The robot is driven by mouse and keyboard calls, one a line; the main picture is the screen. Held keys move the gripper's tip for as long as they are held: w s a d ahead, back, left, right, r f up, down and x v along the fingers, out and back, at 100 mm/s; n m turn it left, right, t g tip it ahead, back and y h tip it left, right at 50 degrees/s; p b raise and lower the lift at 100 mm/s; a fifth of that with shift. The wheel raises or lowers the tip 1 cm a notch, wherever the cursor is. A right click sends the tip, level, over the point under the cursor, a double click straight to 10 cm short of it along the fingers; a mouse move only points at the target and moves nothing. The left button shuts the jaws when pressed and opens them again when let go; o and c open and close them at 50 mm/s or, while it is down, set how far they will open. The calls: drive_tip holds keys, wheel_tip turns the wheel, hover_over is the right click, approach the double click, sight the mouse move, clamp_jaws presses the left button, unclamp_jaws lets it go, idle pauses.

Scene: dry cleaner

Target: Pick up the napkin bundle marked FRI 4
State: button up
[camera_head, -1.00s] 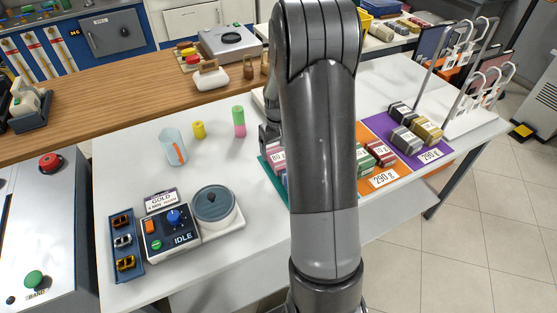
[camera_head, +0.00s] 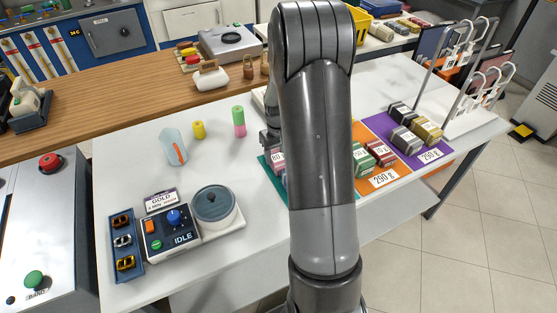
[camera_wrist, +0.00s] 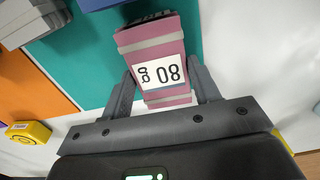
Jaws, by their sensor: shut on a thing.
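My gripper (camera_wrist: 160,82) is shut on a pink bundle (camera_wrist: 152,35) with grey bands and a white label. In the wrist view the label appears upside down and reads 80 g. No label reading FRI 4 can be made out in either view. In the head view the pink bundle (camera_head: 277,157) shows at the left of my arm, over the teal mat (camera_head: 264,165). My arm hides much of the mat and most of my gripper there. Whether the bundle is clear of the mat I cannot tell.
An orange mat (camera_head: 372,190) bears green and red bundles, and a purple mat (camera_head: 442,159) bears grey and gold ones.

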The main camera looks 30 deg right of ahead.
drive_tip(key=shift+c, duration=0.8)
drive_tip(key=shift+r, duration=0.1)
